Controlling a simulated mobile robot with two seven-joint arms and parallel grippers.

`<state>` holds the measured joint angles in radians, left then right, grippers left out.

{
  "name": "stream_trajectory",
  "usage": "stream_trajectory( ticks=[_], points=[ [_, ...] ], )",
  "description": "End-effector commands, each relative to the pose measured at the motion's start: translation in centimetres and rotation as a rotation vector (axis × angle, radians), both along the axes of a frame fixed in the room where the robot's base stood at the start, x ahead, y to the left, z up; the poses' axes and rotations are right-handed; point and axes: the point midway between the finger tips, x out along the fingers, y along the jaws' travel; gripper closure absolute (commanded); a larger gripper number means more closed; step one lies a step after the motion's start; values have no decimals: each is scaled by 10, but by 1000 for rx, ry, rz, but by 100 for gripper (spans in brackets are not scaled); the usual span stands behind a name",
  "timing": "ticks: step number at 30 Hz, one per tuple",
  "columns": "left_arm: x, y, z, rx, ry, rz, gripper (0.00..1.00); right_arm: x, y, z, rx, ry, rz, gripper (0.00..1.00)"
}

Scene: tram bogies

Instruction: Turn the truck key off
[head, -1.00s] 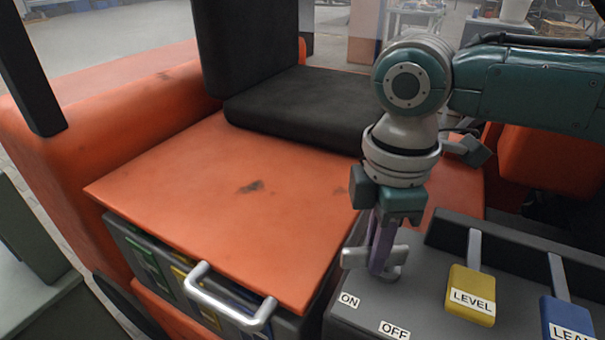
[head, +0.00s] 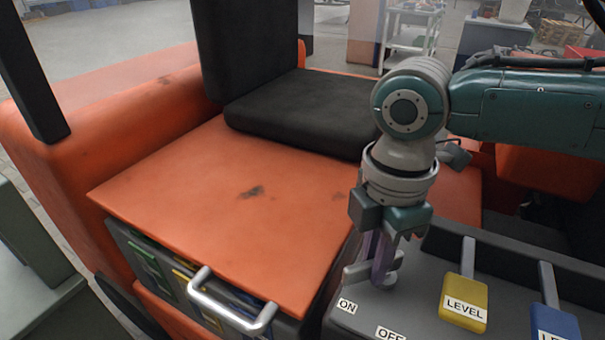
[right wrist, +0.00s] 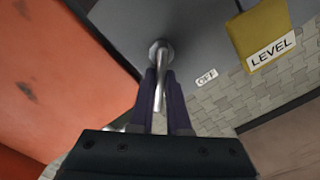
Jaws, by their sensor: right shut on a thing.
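The truck key (head: 354,273) is a grey metal handle on the dark console, just above the ON label (head: 347,306) and the OFF label (head: 391,333). My right gripper (head: 382,268) points down at the console with its purple fingers shut on the key. In the right wrist view the key's bright stem (right wrist: 160,58) rises from a round base and runs between the fingertips (right wrist: 160,84). The OFF label (right wrist: 206,76) shows to the right of it there, while the ON label cannot be made out. My left gripper is out of view.
A yellow LEVEL lever (head: 465,299) and a blue lever (head: 556,322) stand right of the key on the console. The orange cover (head: 230,215) with a grey handle (head: 232,308) lies to the left. A black seat (head: 300,115) is behind.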

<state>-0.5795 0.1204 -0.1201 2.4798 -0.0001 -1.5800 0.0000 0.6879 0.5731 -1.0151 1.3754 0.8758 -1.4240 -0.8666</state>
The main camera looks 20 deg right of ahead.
Motion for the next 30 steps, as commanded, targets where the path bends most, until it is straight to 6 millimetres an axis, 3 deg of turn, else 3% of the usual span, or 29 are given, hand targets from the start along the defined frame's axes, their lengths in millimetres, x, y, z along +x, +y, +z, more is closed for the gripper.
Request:
stream_trajectory(
  ticks=[18,30],
  points=[
    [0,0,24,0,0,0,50,-12,-2,2,3,0,555,100],
    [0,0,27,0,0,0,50,-16,-4,1,3,1,748,100]
  ],
)
